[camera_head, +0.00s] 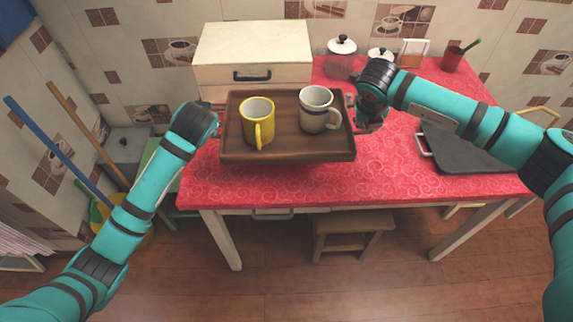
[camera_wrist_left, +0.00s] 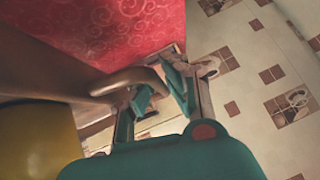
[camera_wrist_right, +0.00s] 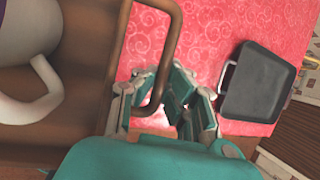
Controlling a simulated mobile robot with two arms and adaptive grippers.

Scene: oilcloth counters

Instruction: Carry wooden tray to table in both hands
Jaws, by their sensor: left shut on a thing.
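The brown wooden tray (camera_head: 290,150) is at the left end of the red-topped table (camera_head: 420,165). I cannot tell whether it rests on the cloth or is just above it. A yellow mug (camera_head: 257,125) and a white mug with dark bands (camera_head: 317,112) stand upright on it. My left gripper (camera_head: 214,124) is at the tray's left end. In the left wrist view its fingers (camera_wrist_left: 158,84) are shut on the tray's handle (camera_wrist_left: 125,82). My right gripper (camera_head: 368,122) is at the right end. Its fingers (camera_wrist_right: 160,108) are apart around the right handle (camera_wrist_right: 172,60), with a gap showing.
A cream cabinet (camera_head: 252,55) stands behind the tray. A dark pan (camera_head: 465,150) lies at the right. A stool (camera_head: 352,225) stands below; brooms (camera_head: 60,140) lean at the left.

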